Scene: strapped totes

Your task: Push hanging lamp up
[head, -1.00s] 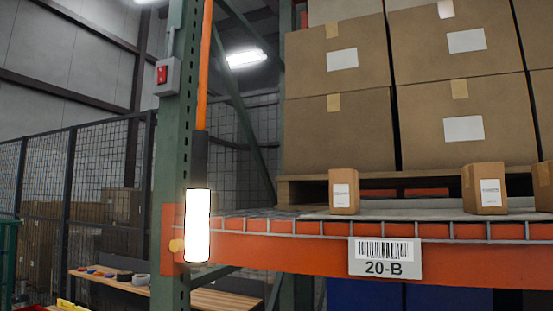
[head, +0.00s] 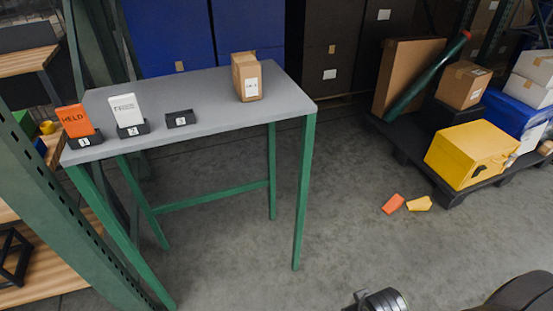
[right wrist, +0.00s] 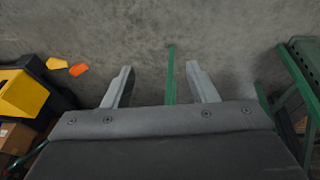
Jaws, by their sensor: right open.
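The hanging lamp is not in view in the head view or the right wrist view now; the head view looks down at a small table and the floor. My right gripper (right wrist: 158,66) is open and empty in the right wrist view, its two grey fingers spread above the concrete floor. A green bar shows beyond the gap between the fingers; I see no contact with it. Dark parts of my right arm show at the bottom right of the head view. My left gripper is not in view.
A grey table (head: 205,105) on green legs holds a small carton (head: 246,77), an orange card (head: 75,121) and a white card (head: 126,110). A dark pallet (head: 415,160) at right carries a yellow case (head: 470,154) and boxes. Orange and yellow pieces lie on open floor.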

